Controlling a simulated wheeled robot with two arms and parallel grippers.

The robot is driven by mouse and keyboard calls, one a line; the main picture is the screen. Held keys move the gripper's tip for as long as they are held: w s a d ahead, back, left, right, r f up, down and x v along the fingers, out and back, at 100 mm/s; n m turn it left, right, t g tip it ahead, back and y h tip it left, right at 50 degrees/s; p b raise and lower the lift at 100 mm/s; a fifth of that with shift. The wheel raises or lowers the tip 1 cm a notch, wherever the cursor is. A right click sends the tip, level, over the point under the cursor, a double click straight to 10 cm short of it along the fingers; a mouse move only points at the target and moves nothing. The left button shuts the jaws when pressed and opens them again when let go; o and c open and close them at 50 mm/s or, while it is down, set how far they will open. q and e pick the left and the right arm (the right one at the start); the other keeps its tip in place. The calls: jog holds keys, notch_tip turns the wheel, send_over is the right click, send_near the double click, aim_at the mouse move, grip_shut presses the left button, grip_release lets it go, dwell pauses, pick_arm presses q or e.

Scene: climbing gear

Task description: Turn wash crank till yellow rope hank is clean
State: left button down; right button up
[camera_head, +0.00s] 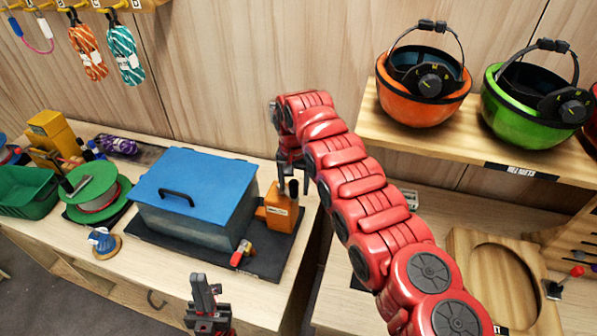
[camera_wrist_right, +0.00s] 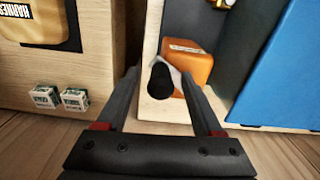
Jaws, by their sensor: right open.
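The wash tub (camera_head: 185,228) stands on the bench with its blue lid (camera_head: 195,184) shut. An orange crank housing (camera_head: 281,210) is at the tub's right end; it also shows in the right wrist view (camera_wrist_right: 190,66). The black crank handle (camera_wrist_right: 160,82) points toward the right wrist camera. My right gripper (camera_head: 291,178) is open above the housing, and the handle shows between its fingers (camera_wrist_right: 165,85); I cannot see contact. My left gripper (camera_head: 205,298) is in front of the bench, away from the tub; its opening is unclear. No yellow rope hank is visible.
A red-handled valve (camera_head: 241,254) is at the tub's front right. A green reel (camera_head: 94,190) and green bin (camera_head: 28,192) stand left. Orange (camera_head: 422,97) and green helmets (camera_head: 527,108) sit on a right shelf. Orange (camera_head: 89,52) and teal ropes (camera_head: 124,54) hang above.

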jog(key=shift+f, duration=0.3)
